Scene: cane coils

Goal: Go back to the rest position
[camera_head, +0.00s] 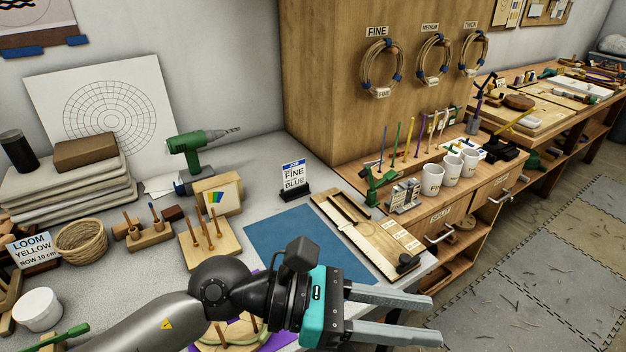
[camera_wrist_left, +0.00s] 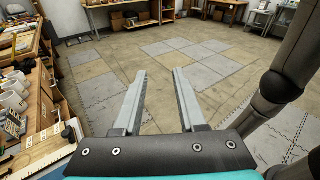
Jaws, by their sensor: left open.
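My left gripper (camera_head: 415,318) reaches in from the bottom left of the head view, over the front edge of the grey table. Its two fingers are apart with nothing between them. In the left wrist view the open fingers (camera_wrist_left: 160,95) point out over the floor, clear of any object. The cane coils, marked fine (camera_head: 381,65), medium (camera_head: 433,60) and thick (camera_head: 474,54), hang on the wooden panel at the back. My right gripper does not show in either view.
A blue mat (camera_head: 298,240) lies bare on the table beyond my arm. A job sign (camera_head: 293,178), a wooden measuring board (camera_head: 365,235) and a peg block (camera_head: 208,243) stand nearby. White cups (camera_head: 432,178) are on the bench at right. Open floor (camera_head: 530,270) lies to the right.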

